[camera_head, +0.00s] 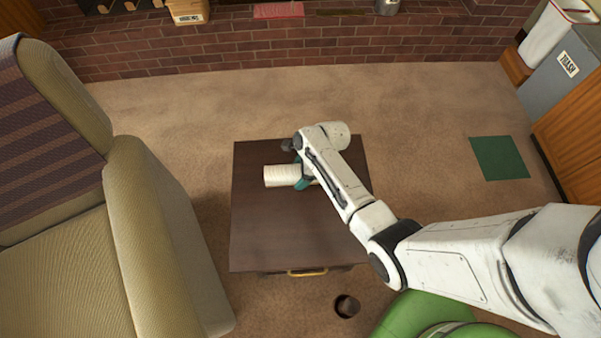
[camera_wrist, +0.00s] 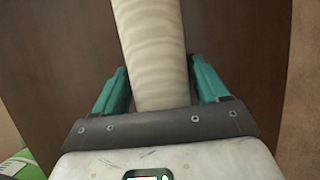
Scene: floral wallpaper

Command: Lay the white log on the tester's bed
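The white log (camera_head: 281,176) is a pale ribbed cylinder over the dark brown table (camera_head: 290,235), lying crosswise in the head view. My gripper (camera_head: 303,173) is at the right part of the log and hides that end. In the wrist view the log (camera_wrist: 150,45) runs from the top edge down between the two teal fingers of my gripper (camera_wrist: 160,64). The fingers are on either side of it, very close. I cannot tell whether they press on it or whether the log touches the tabletop. I cannot make out a tester in either view.
A striped beige armchair (camera_head: 150,235) stands left of the table. A dark round cup-like thing (camera_head: 347,306) and a green seat (camera_head: 410,312) are in front. A green mat (camera_head: 499,158) lies on the right carpet, near a grey trash bin (camera_head: 565,75). The table's front half is clear.

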